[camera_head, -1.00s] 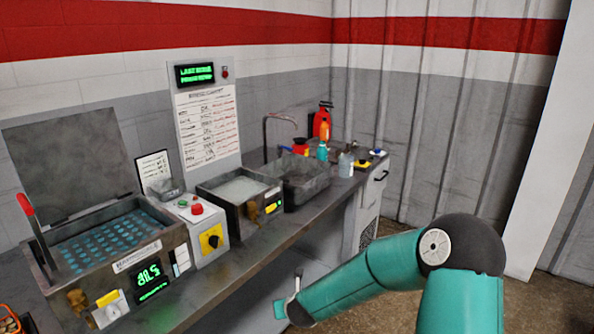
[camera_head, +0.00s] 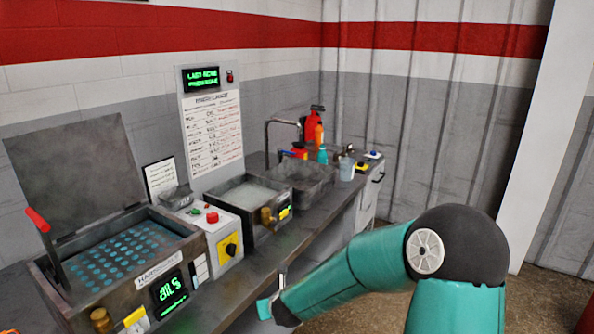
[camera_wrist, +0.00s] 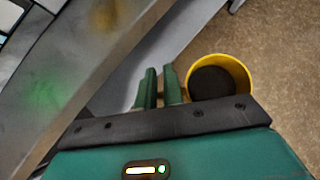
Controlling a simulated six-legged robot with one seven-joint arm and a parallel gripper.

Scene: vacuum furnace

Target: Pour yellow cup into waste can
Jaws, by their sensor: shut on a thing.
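The yellow cup (camera_wrist: 218,75) shows in the wrist view, just right of my gripper's fingers. I look down into its round mouth and see a dark inside; I cannot tell what it holds. My gripper (camera_wrist: 160,88) has its green fingers close together beside the cup, shut on it; the exact grip point, perhaps a handle, is unclear. In the head view the end of my arm (camera_head: 268,305) is low in front of the bench, and the cup is hidden there. No waste can is clearly recognisable in either view.
The grey bench (camera_head: 310,225) carries a hot bath with a raised lid (camera_head: 75,170), a second bath (camera_head: 245,200), a sink (camera_head: 300,180) and several bottles. A sliver of something red (camera_head: 588,312) shows at the right edge. Bare floor (camera_head: 545,295) lies at right.

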